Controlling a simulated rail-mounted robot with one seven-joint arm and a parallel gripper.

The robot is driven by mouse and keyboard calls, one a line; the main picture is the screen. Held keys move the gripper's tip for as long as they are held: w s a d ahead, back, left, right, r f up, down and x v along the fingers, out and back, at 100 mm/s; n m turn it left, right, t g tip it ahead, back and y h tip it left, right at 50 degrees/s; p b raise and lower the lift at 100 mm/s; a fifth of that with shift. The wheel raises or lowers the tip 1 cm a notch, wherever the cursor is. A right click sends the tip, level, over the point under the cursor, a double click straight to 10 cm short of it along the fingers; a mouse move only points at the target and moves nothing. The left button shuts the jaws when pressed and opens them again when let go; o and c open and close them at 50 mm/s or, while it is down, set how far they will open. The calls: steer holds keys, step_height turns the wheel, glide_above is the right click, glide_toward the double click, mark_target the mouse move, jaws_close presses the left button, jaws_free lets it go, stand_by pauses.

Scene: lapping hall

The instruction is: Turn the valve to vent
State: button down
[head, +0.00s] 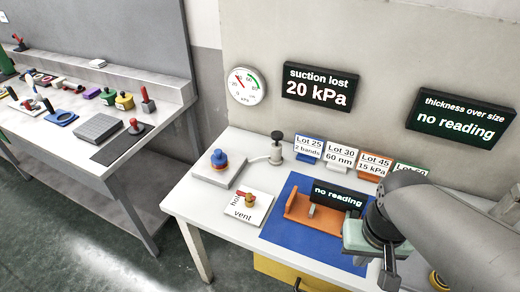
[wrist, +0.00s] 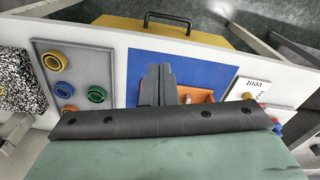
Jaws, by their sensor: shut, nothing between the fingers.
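The valve (head: 248,201), a small red and brass knob, sits on a white plate (head: 262,209) lettered "hold" and "vent". I cannot tell for sure which word its handle points at. The plate's "vent" side also shows at the right of the wrist view (wrist: 250,88), with the valve partly hidden behind my gripper body. My gripper (head: 389,280) is at the lower right of the head view, well to the right of the valve and apart from it. In the wrist view its fingers (wrist: 158,82) are together and empty, above the blue mat.
A blue mat (head: 277,222) bears an orange fixture (head: 298,208) with a "no reading" display, between valve and gripper. Behind the valve stand a blue-topped piece (head: 219,158) and a black knob (head: 276,136).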

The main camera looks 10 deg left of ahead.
steer(key=c, duration=1.5)
jaws_free()
steer(key=shift+w+a, duration=0.1)
steer(key=shift+w, duration=0.15)
steer(key=o, duration=0.6)
steer(key=shift+m, duration=0.9)
steer(key=w, duration=0.1)
steer(key=w+a+r, duration=0.1)
steer(key=w, duration=0.2)
steer(key=shift+w+a+r+b, duration=0.15)
steer(key=shift+w+a+b, duration=0.2)
steer(key=shift+a+b, duration=0.05)
steer(key=m+g+y+b, duration=0.3)
steer(key=m+y, duration=0.1)
steer(key=m, duration=0.6)
glide_above(249, 194)
steer(key=w+d, duration=0.3)
steer(key=d, duration=0.3)
step_height(249, 194, down, 4)
steer(key=r, duration=0.1)
steer(key=p+x, duration=0.1)
steer(key=x, duration=1.6)
steer(key=shift+w+d+f+p, duration=0.1)
steer(key=shift+d+f+p, duration=0.05)
steer(key=shift+f+p, duration=0.2)
steer(key=shift+c, duration=0.3)
